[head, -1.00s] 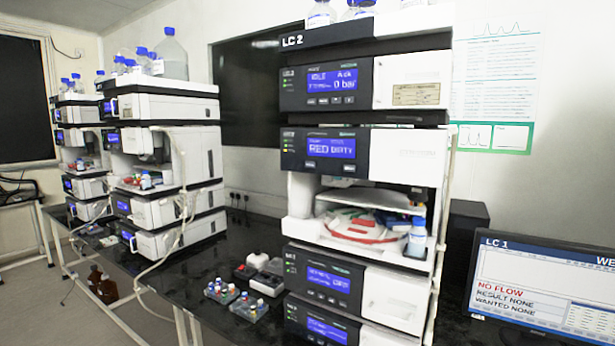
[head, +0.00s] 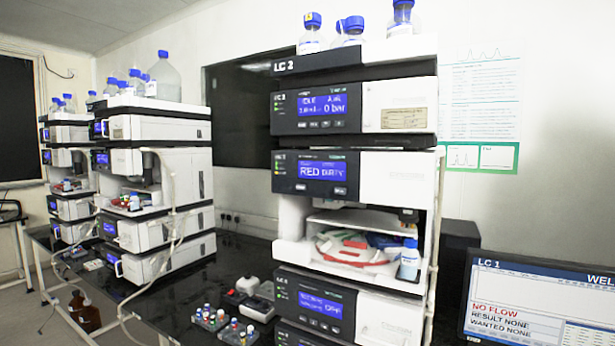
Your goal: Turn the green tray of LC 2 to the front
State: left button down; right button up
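The LC 2 stack (head: 355,100) stands right of centre, its label at the top. Its open sampler bay (head: 425,284) holds a round set of coloured trays. The red tray (head: 358,257) faces the front. Part of the green tray (head: 323,243) shows at the left, and part of the blue tray (head: 385,240) at the right rear. The tray display (head: 325,172) reads RED, with a blurred second word that looks like DIRTY. The pump display above reads IDLE and 0 bar. Neither of my grippers is in view.
A small blue-capped bottle (head: 409,262) stands at the bay's right front. Vial racks (head: 238,331) and small boxes sit on the black bench left of LC 2. Bottles top the stacks. A monitor (head: 545,305) labelled LC 1 stands at the right. Two other stacks (head: 165,190) stand left.

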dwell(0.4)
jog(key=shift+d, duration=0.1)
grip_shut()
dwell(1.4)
